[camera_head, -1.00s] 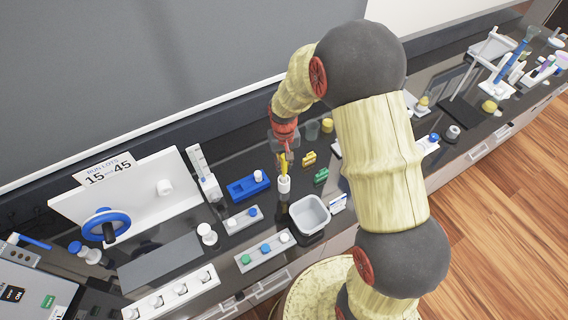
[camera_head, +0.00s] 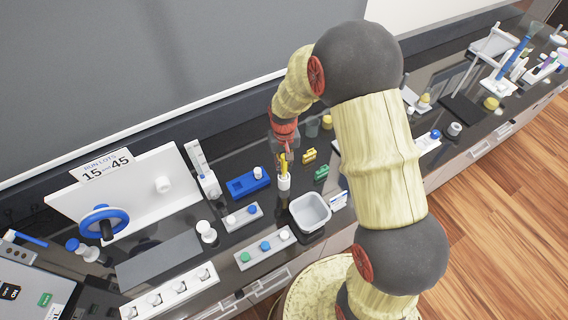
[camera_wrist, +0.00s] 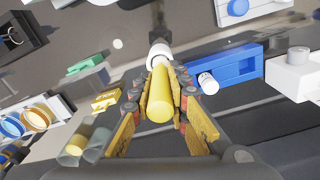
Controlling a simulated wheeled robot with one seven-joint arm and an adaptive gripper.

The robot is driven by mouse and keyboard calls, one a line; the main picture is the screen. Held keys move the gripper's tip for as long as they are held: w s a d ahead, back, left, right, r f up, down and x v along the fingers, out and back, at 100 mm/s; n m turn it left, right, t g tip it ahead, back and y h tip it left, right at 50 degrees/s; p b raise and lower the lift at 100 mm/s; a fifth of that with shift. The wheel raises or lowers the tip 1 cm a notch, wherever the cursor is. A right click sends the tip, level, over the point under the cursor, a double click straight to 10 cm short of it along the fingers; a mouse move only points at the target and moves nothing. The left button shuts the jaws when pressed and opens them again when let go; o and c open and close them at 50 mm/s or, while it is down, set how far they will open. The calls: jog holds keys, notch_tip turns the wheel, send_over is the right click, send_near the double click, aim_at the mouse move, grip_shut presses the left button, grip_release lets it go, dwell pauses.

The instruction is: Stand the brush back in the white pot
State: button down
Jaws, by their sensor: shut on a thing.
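The white pot (camera_head: 284,183) stands upright on the dark bench, left of the grey bin. The yellow brush handle (camera_head: 284,162) rises from the pot's mouth, close to upright. In the wrist view the yellow handle (camera_wrist: 160,103) lies between the fingers, with the white pot (camera_wrist: 159,52) just past its far end. My gripper (camera_wrist: 161,88) is shut on the brush, above the pot. The brush's lower end is hidden by the pot's rim, so I cannot tell how deep it sits.
A blue block (camera_head: 249,184) stands left of the pot. Green (camera_head: 321,173) and yellow (camera_head: 309,156) small parts lie to its right. The grey bin (camera_head: 311,211) is in front. A strip with coloured caps (camera_head: 264,249) lies near the bench edge.

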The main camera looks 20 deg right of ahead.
jog(key=shift+f+b, duration=0.35)
jog(key=shift+f, duration=0.25)
jog(key=c, duration=1.7)
grip_release()
jog(key=shift+o, duration=0.3)
notch_tip(320, 180, up, 12)
jog(key=shift+f, duration=0.1)
jog(key=s+r+t+b, duration=0.2)
jog(key=s+b, duration=0.5)
jog(key=s, duration=0.4)
jog(key=s+r+n+t+b, duration=0.1)
jog(key=s+r+t+b, duration=0.2)
jog(key=s+b, duration=0.5)
jog(key=s, duration=0.4)
jog(key=shift+s+r+t, duration=0.25)
jog(key=shift+r+t, duration=0.05)
